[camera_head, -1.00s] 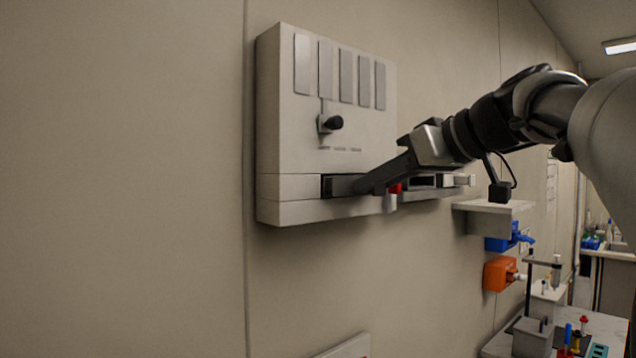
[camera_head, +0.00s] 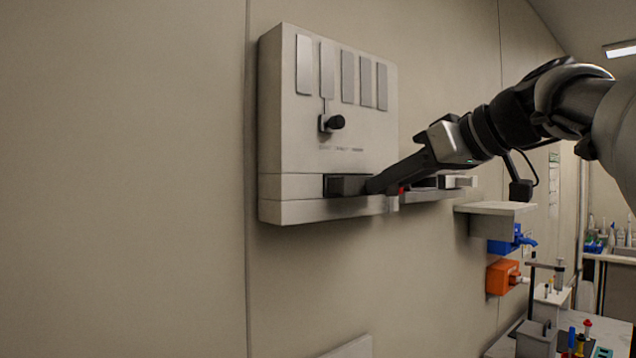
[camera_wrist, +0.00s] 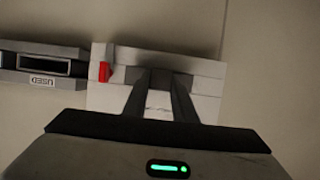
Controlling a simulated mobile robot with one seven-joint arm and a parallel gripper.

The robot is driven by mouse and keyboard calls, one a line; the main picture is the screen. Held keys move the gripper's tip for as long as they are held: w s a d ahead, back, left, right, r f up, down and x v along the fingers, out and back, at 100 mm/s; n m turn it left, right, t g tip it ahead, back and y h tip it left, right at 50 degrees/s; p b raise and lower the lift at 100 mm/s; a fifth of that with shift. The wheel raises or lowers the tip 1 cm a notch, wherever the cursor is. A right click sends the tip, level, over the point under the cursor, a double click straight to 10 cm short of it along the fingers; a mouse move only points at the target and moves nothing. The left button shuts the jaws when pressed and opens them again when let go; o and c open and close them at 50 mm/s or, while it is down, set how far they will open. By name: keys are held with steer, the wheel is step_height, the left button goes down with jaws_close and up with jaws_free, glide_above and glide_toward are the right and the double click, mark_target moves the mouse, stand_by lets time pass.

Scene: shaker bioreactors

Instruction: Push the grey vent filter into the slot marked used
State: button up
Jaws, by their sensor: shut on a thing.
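A white wall unit (camera_head: 330,110) has a ledge along its bottom. My gripper (camera_head: 376,186) reaches in from the right, its fingertips at the ledge. It is shut on a small grey piece, which I take to be the vent filter (camera_head: 346,185); in the wrist view the piece (camera_wrist: 158,78) is between the fingertips and partly hidden by them. A dark open slot (camera_wrist: 43,65) with an upside-down USED label (camera_wrist: 42,81) lies left of my gripper in the wrist view, apart from the filter. A red tab (camera_wrist: 104,72) is between them.
A black knob (camera_head: 336,122) sticks out of the unit above the ledge. Several grey plates (camera_head: 326,70) line its upper face. A small shelf (camera_head: 495,208), a blue holder (camera_head: 508,243) and an orange holder (camera_head: 502,277) are lower right. The wall left of the unit is bare.

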steer(key=shift+s+d, duration=0.3)
steer(key=shift+s, duration=0.15)
steer(key=shift+s+d+b, duration=0.3)
steer(key=shift+s+b, duration=0.05)
steer(key=shift+s, duration=0.05)
steer(key=shift+s+d, duration=0.1)
steer(key=shift+s, duration=0.05)
steer(key=shift+s+d, duration=0.25)
steer(key=shift+s, duration=0.1)
steer(key=shift+s+d, duration=0.1)
steer(key=shift+s, duration=0.05)
stand_by(0.4)
steer(key=shift+s+d+b, duration=0.45)
steer(key=shift+s+d, duration=0.4)
steer(key=shift+s, duration=0.3)
